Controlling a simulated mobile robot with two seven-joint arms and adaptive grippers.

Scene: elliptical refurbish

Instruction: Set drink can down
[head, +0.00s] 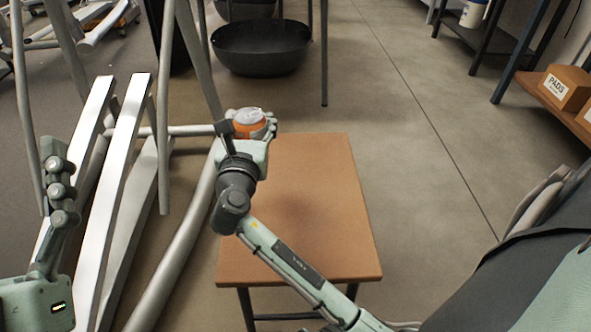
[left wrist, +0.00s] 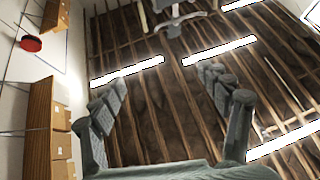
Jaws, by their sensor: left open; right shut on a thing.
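An orange drink can (head: 249,120) with a silver top is in the grasp of my right gripper (head: 250,130), in the head view. The can looks upright, over the far left corner of a small brown table (head: 315,215). I cannot tell whether it touches the tabletop. The gripper hides the can's lower part. My left gripper (head: 60,195) is raised at the left edge of the head view. In the left wrist view its fingers (left wrist: 165,110) are spread apart with nothing between them, facing the ceiling.
The tabletop right of my right arm is bare. Pale metal frame tubes and beams (head: 125,175) stand left of the table. A large dark bowl (head: 262,48) is beyond it. A shelf with a PADS box (head: 562,88) stands at the right. The floor right of the table is clear.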

